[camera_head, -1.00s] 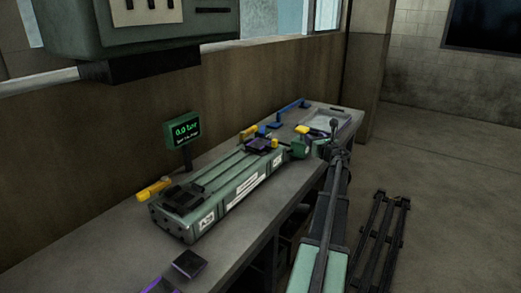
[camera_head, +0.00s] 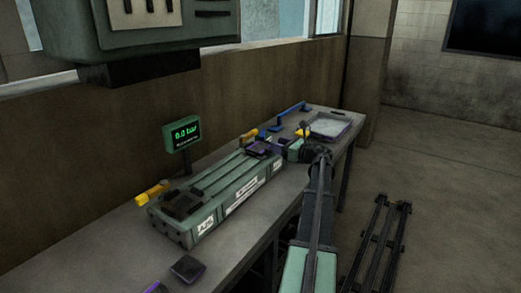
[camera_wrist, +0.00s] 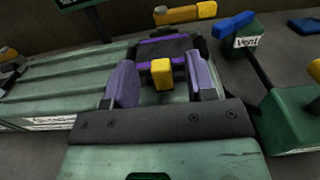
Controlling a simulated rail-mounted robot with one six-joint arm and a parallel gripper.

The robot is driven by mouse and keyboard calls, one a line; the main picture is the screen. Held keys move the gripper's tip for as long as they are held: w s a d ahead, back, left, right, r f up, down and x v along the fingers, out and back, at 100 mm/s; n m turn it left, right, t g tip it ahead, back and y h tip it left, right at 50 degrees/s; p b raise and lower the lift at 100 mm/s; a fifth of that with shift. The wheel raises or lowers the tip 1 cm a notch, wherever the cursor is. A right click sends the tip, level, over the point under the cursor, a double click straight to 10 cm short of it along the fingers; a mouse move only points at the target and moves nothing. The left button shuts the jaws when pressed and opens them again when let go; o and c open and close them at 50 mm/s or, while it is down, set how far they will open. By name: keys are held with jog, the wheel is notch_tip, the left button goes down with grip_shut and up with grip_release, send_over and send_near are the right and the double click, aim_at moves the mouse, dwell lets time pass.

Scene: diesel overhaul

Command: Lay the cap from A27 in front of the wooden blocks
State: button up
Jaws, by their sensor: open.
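My gripper (camera_wrist: 158,66) is open in the wrist view, with one purple-grey finger on each side. A small yellow block (camera_wrist: 162,74) shows between the fingers; I cannot tell whether they touch it. Beyond it is a dark plate with purple edges (camera_wrist: 165,48) on the long green ribbed unit (camera_wrist: 60,85). In the head view the same unit (camera_head: 215,195) lies along the bench, and my arm reaches its far end. I cannot read an A27 label, and I cannot make out which piece is the cap or any wooden blocks.
A green display (camera_head: 182,133) stands behind the unit. A purple-edged tray (camera_head: 330,125) sits at the bench's far end. A dark square piece (camera_head: 187,268) lies near the front. In the wrist view, a blue-handled "Vent" box (camera_wrist: 243,45) stands right of my gripper. A black rack (camera_head: 380,245) is on the floor.

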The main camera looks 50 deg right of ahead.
jog(key=w, duration=0.4)
jog(key=shift+w+a, duration=0.1)
jog(key=shift+a, duration=0.15)
grip_shut()
notch_tip(320, 180, up, 20)
jog(key=p, duration=2)
